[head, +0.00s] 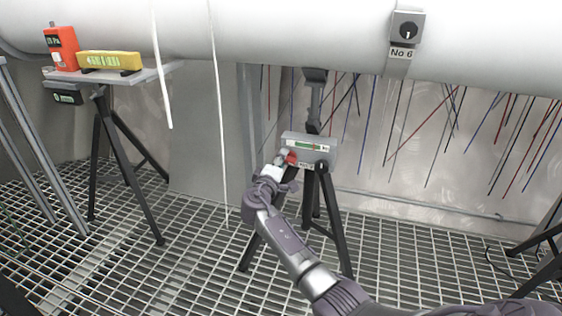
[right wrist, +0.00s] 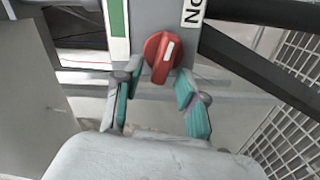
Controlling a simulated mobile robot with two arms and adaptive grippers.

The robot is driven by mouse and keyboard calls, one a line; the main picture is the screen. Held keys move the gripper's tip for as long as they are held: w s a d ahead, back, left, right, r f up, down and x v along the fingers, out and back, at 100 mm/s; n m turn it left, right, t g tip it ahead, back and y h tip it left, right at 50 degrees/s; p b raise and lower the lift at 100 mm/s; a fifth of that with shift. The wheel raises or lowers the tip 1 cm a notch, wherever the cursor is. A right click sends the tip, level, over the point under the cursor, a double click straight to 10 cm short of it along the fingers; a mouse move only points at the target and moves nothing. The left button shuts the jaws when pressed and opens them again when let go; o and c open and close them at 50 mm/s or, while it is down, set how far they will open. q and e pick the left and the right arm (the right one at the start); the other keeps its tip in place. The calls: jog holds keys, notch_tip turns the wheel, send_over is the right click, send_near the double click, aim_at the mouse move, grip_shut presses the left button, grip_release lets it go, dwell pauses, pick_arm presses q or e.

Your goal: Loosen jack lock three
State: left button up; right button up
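A grey jack box (head: 322,150) with a green-marked label sits on a black tripod under the big pipe. A red lock knob (head: 292,158) is on its front, and my right gripper (head: 283,160) is right at it, partly covering it. In the right wrist view the red knob (right wrist: 158,55) has a white mark and is turned slightly off vertical. The teal-padded fingers of my right gripper (right wrist: 157,82) stand apart on both sides of the knob's lower end, with gaps. The number on the box's label is cut off. My left gripper is not in view.
A pipe (head: 300,35) carries a "No 6" tag (head: 401,53) and a black dial. At left, a tripod table (head: 150,75) holds an orange device (head: 61,47) and a yellow level (head: 108,61). A white cord (head: 217,120) hangs nearby. The grating floor (head: 180,270) is mostly clear.

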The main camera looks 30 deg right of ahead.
jog(key=v, duration=1.2)
dwell(0.3)
